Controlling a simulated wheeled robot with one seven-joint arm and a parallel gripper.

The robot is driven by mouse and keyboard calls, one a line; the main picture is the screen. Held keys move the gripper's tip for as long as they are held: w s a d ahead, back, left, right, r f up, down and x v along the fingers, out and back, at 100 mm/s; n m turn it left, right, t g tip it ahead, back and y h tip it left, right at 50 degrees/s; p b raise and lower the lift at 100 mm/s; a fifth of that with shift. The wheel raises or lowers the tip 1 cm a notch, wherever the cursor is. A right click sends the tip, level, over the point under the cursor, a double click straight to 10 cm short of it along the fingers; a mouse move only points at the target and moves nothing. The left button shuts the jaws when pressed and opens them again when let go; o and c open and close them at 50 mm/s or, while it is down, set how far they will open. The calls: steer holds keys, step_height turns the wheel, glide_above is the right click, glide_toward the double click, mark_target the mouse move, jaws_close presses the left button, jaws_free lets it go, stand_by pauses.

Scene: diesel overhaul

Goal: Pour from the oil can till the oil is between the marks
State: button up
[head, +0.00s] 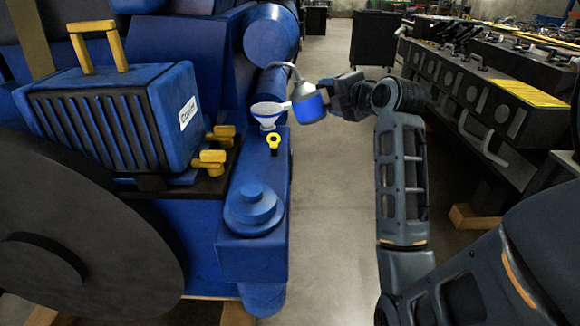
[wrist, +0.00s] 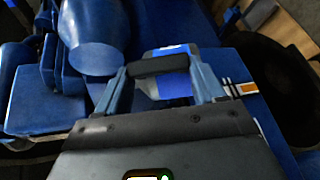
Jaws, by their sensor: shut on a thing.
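The oil can (head: 310,107), grey with a blue band and a thin curved spout, is in the head view, tilted a little to the left. My gripper (head: 334,97) is shut on it from the right and holds it up beside the engine. The spout's bent tip is above the white funnel (head: 267,109), which stands on the blue engine ledge. No oil stream can be made out. A yellow ring handle (head: 273,141) stands just in front of the funnel. In the wrist view the can (wrist: 176,88) shows between the fingers of my gripper (wrist: 158,82). No oil level or marks can be seen.
The blue engine (head: 252,258) fills the left, with a ribbed blue box (head: 100,120) and a large dark wheel (head: 85,245). A dark engine block (head: 470,95) stands at the right. Bare floor (head: 335,210) lies between them.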

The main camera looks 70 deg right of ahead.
steer(key=shift+r, duration=0.2)
steer(key=shift+r+g+p, duration=0.3)
steer(key=shift+r+p, duration=0.35)
steer(key=shift+p, duration=0.55)
steer(key=shift+s+r+n+g+y+p, duration=0.1)
steer(key=shift+r+n+g+y+p, duration=0.25)
steer(key=shift+r+p, duration=0.55)
steer(key=shift+f, duration=0.1)
steer(key=shift+r+n+g, duration=0.35)
steer(key=shift+g, duration=0.1)
stand_by(1.1)
steer(key=shift+r, duration=0.15)
stand_by(0.5)
